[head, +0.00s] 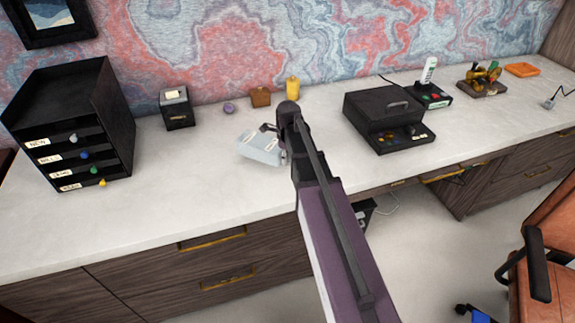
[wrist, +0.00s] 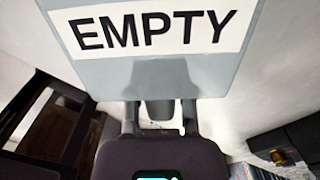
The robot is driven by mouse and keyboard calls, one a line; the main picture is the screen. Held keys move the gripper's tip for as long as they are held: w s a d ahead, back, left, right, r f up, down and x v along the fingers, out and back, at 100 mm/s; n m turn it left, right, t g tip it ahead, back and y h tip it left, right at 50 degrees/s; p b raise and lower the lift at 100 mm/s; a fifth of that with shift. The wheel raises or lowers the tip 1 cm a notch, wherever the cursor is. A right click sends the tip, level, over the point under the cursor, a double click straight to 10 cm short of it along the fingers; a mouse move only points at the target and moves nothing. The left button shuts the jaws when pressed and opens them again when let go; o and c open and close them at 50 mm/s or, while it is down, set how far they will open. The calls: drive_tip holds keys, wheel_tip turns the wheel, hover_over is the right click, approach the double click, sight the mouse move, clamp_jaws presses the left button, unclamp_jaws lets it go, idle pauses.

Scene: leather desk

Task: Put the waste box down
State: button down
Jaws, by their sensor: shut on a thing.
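The waste box is a pale grey-blue box (head: 259,149) at the middle of the desk in the head view, looking tilted. In the wrist view the box (wrist: 218,72) fills the top, with a white label reading "EMPTY". My gripper (wrist: 160,108) is shut on the box's near side. In the head view my gripper (head: 270,130) is partly hidden behind my arm, and so is the box's right side. I cannot tell whether the box touches the desk top (head: 200,190).
A black drawer unit (head: 65,120) stands at the left. A small black box (head: 177,108), a purple item (head: 229,108), a brown block (head: 261,97) and a yellow cylinder (head: 293,88) line the back. A black case (head: 385,115) stands right. Desk between drawer unit and box is clear.

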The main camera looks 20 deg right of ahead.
sight(287, 170)
drive_tip(key=shift+f+b, duration=1.6)
drive_tip(key=shift+f, duration=0.2)
drive_tip(key=shift+c, duration=2.4)
unclamp_jaws()
drive_tip(key=shift+r, duration=0.1)
wheel_tip(287, 170, up, 12)
drive_tip(key=p, duration=1.2)
drive_tip(key=shift+s+d, duration=0.1)
drive_tip(key=shift+s, duration=0.05)
drive_tip(key=shift+s, duration=0.1)
